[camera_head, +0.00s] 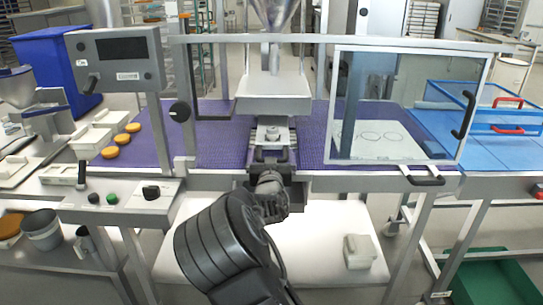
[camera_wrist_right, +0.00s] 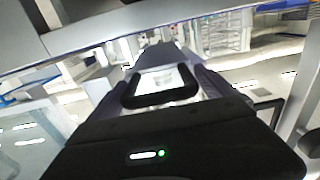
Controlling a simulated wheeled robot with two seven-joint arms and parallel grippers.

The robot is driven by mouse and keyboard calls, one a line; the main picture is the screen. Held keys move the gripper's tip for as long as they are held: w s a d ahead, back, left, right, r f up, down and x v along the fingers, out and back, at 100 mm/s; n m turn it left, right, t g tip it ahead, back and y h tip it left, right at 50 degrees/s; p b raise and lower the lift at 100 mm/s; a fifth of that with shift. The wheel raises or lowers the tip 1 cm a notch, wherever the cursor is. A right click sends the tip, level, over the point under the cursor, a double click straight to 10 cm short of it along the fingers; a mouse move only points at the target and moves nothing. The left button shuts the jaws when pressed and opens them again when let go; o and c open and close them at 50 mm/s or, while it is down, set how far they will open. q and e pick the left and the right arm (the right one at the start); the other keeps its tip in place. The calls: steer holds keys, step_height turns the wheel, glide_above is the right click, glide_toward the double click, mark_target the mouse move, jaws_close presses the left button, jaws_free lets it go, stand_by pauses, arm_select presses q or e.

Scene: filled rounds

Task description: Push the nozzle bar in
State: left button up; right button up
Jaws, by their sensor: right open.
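The nozzle bar (camera_head: 272,133) is a pale metal piece under the hopper block, lying across the purple conveyor belt and reaching toward the front rail. Its black loop handle (camera_head: 270,155) is at the near end. The handle also shows in the right wrist view (camera_wrist_right: 160,100), straight ahead of the gripper. My right gripper (camera_head: 268,178) is open, just in front of and below the handle, and partly hidden by my own wrist. I cannot tell whether it touches the handle. My left gripper is not in view.
The steel hopper block (camera_head: 272,88) stands above the bar. A clear guard door (camera_head: 400,105) with black handles is at the right. A control box (camera_head: 118,60) and a button panel (camera_head: 125,195) are at the left. Orange rounds (camera_head: 110,152) lie on the left of the belt.

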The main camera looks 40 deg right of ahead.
steer(key=shift+c, duration=0.4)
steer(key=c, duration=1.7)
steer(key=shift+w, duration=0.1)
